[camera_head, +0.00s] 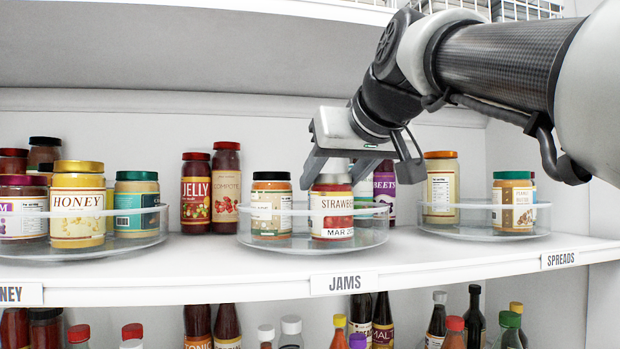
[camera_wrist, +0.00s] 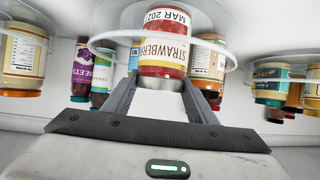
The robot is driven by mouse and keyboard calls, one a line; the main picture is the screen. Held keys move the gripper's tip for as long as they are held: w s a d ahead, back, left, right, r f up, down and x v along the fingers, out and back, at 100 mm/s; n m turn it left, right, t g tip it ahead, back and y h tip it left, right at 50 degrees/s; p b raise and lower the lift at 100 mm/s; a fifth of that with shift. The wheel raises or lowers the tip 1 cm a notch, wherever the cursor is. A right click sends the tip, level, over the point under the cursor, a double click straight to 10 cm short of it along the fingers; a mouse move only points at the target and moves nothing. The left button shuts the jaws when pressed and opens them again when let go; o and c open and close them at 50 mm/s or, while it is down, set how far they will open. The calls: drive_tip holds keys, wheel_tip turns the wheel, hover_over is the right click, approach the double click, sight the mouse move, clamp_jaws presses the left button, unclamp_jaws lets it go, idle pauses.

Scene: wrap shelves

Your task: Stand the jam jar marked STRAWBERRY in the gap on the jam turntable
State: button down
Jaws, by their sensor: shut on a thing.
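The STRAWBERRY jam jar (camera_head: 332,215) has red contents, a pale lid and a cream label with a white date strip. It is upright at the front of the clear-rimmed jam turntable (camera_head: 290,244), between a dark-lidded jar at left (camera_head: 271,208) and a partly hidden jar behind at right (camera_head: 364,196). My gripper (camera_head: 355,172) is over it, with the fingers down around its top, shut on it. In the wrist view, upside down, the jar (camera_wrist: 164,48) is between the fingers (camera_wrist: 162,88). I cannot tell whether its base touches the turntable.
The shelf edge carries a JAMS label (camera_head: 343,283). Tall JELLY (camera_head: 195,195) and COMPOTE (camera_head: 226,190) jars and a BEETS jar (camera_head: 384,195) stand behind. A honey turntable (camera_head: 140,243) is at left, a spreads turntable (camera_head: 470,232) at right. Bottles fill the shelf below.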

drive_tip(key=shift+f, duration=0.15)
drive_tip(key=c, duration=0.7)
unclamp_jaws()
drive_tip(key=shift+c, duration=0.2)
drive_tip(key=shift+r, duration=0.3)
drive_tip(key=v, duration=1.2)
drive_tip(key=shift+b, duration=0.4)
drive_tip(key=shift+a+f, duration=0.1)
